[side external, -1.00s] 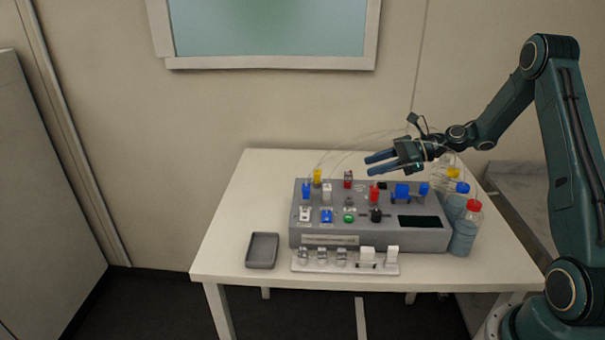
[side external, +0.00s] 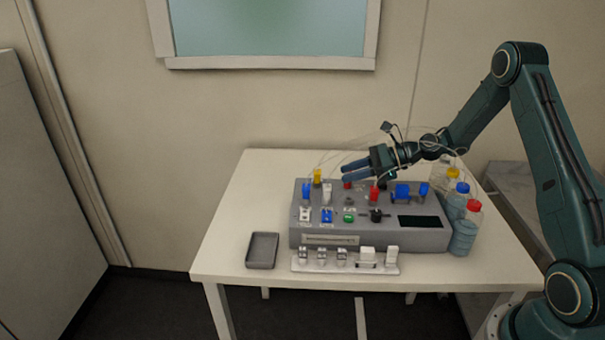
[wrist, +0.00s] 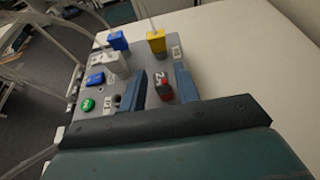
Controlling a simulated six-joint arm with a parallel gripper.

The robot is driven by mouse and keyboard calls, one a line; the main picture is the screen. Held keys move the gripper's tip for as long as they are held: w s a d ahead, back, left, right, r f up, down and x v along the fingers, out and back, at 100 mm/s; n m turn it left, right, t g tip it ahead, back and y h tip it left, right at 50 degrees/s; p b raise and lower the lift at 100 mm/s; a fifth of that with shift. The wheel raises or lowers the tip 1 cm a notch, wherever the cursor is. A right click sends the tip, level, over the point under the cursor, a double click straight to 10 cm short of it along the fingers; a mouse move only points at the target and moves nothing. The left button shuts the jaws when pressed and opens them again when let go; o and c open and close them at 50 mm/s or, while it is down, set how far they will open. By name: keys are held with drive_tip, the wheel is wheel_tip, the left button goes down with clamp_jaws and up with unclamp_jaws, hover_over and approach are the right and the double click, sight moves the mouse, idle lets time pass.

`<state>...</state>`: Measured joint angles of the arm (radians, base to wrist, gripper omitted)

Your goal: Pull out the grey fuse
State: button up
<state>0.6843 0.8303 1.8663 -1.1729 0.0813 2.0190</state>
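A light grey block (side external: 327,193) stands upright on the grey device, between a blue block (side external: 306,191) and the red parts. The light grey block also shows in the wrist view (wrist: 110,63), left of my fingers. A small piece with a grey top and red lower part (wrist: 163,88) shows between my fingers in the wrist view; in the side view my fingers partly cover it. I cannot tell for sure which of these two is the grey fuse. My gripper (side external: 344,171) is open, above the back of the device, with its blue fingers (wrist: 160,76) apart and holding nothing.
The grey device (side external: 311,239) carries a yellow block (side external: 317,176), a green button (side external: 349,218) and a dark knob (side external: 376,216). An empty grey tray (side external: 262,251) lies at left. Bottles with coloured caps (side external: 463,237) stand at right. Thin tubes loop around my gripper.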

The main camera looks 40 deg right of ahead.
clamp_jaws()
drive_tip(key=shift+r, duration=1.8)
idle(1.1)
drive_tip(key=shift+r, duration=1.3)
